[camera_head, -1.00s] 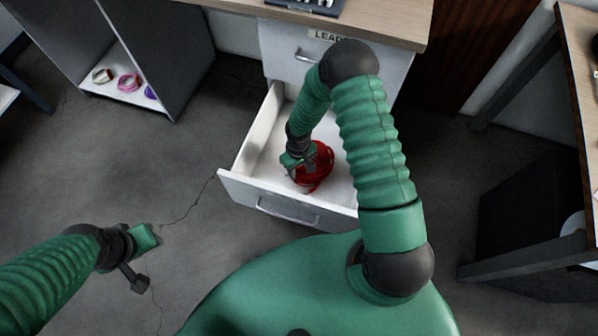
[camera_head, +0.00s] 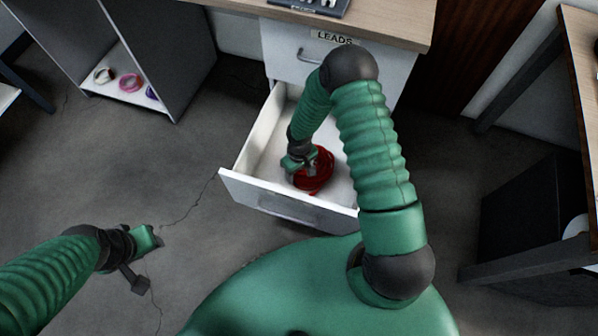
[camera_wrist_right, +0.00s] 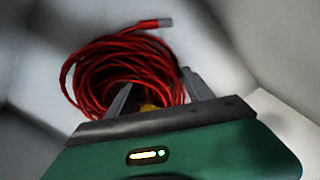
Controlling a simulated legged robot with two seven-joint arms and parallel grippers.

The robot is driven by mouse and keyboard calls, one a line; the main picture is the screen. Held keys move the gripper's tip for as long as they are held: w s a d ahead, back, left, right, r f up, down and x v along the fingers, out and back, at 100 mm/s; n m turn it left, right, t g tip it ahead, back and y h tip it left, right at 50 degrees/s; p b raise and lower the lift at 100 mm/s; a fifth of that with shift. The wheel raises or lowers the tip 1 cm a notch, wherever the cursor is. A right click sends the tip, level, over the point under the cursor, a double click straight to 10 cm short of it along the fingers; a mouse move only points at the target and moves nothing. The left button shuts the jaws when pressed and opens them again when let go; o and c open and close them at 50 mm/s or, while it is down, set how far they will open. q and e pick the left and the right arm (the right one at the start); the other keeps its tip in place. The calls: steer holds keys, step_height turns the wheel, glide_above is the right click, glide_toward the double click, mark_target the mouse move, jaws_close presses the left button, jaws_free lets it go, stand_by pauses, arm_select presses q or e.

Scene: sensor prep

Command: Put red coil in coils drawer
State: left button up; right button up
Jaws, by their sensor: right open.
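The red coil (camera_head: 318,172) lies on the floor of the open lower drawer (camera_head: 258,158), and it also shows in the right wrist view (camera_wrist_right: 112,68). My right gripper (camera_head: 296,163) is inside the drawer, right at the coil. In the right wrist view its two fingers (camera_wrist_right: 160,98) are spread apart over the coil's near edge. Whether the fingers touch the coil I cannot tell. My left gripper (camera_head: 146,240) hangs over the floor at the left, away from the drawer, with its jaws not clear enough to read.
A closed drawer labelled LEADS (camera_head: 300,48) is above the open one, under a wooden desktop (camera_head: 385,18). A shelf unit (camera_head: 165,45) with several small coils stands at the left. A table (camera_head: 570,60) is at the right. Floor between is clear.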

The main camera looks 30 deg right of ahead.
step_height(320, 180, up, 10)
steer(key=p, duration=0.3)
steer(key=shift+r+p, duration=0.2)
steer(key=shift+p, duration=0.1)
steer(key=s+a+r+t, duration=0.1)
steer(key=s+r, duration=0.4)
steer(key=r, duration=0.5)
steer(key=s+a+r+m+t, duration=0.1)
steer(key=s+a+r, duration=0.3)
steer(key=r, duration=0.6)
steer(key=shift+s+m+t, duration=0.3)
steer(key=shift+s, duration=0.1)
